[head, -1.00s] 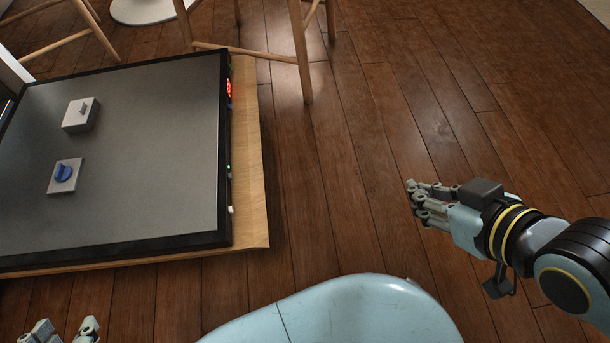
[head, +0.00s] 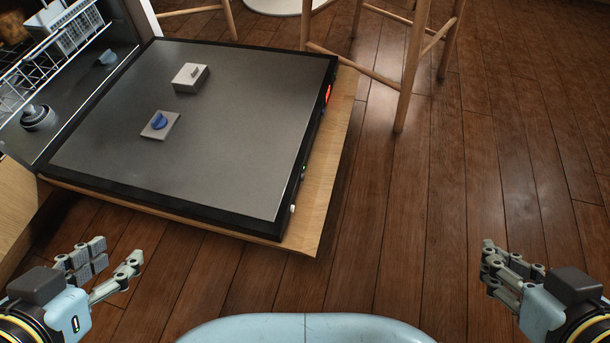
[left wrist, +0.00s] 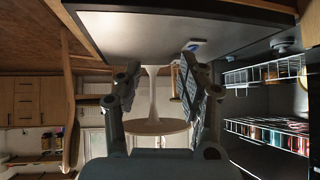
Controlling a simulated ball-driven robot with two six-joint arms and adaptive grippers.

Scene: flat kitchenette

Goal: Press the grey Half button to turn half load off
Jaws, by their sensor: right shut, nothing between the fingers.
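The dishwasher door (head: 215,130) lies open and flat, with its dark control edge (head: 312,135) facing right in the head view. That edge carries a red display (head: 327,94), a green light (head: 304,167) and a small white button (head: 292,208). I cannot make out a grey Half button or any label at this size. My left gripper (head: 117,258) is open and empty in front of the door's near left corner; its spread fingers also show in the left wrist view (left wrist: 160,70). My right gripper (head: 489,264) is shut and empty over the floor, well right of the control edge.
A white box (head: 190,77) and a blue-knobbed dispenser (head: 160,124) are on the door's inner face. Racks (head: 45,65) show inside the dishwasher at upper left. Stool legs (head: 412,70) stand beyond the door's far right corner. The wooden floor at right is clear.

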